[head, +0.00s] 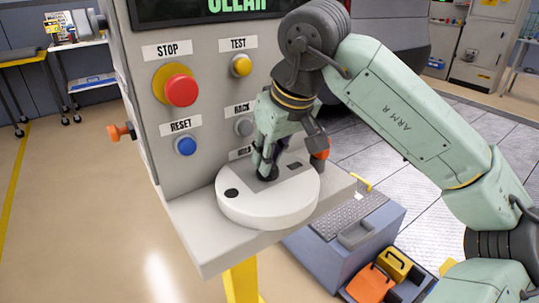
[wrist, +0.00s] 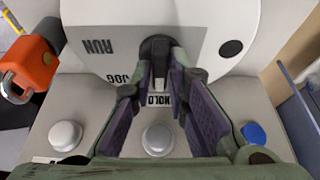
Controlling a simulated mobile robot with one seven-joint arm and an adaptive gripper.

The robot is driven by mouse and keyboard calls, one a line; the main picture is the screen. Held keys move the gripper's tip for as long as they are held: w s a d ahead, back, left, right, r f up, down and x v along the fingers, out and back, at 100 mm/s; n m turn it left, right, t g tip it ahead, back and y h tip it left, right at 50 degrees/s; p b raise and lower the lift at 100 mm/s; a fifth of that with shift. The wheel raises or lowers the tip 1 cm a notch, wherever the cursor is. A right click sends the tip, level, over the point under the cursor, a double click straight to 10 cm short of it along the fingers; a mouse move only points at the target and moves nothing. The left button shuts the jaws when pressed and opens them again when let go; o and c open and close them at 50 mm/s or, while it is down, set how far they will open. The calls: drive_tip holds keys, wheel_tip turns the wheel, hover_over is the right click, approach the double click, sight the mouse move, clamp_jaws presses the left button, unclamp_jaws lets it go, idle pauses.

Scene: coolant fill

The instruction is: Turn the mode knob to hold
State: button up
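The black mode knob (wrist: 158,48) sits on a white round dial (wrist: 105,20) with the words RUN, JOG and HOLD, upside down in the wrist view. The knob's bar runs down the picture toward HOLD; its pointer end is hard to make out between the fingers. In the head view the dial (head: 262,208) lies on the console's shelf. My gripper (wrist: 162,70) has one finger on each side of the knob, with the tips at its sides; it appears closed on it. In the head view my gripper (head: 267,172) points down at the dial and hides the knob.
The grey console (head: 200,85) behind my gripper carries a red STOP button (head: 180,90), a blue RESET button (head: 185,145) and a yellow TEST button (head: 241,66). An orange padlock (wrist: 30,65) hangs beside the dial.

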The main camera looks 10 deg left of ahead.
drive_tip(key=o, duration=0.3)
drive_tip(key=v, duration=1.2)
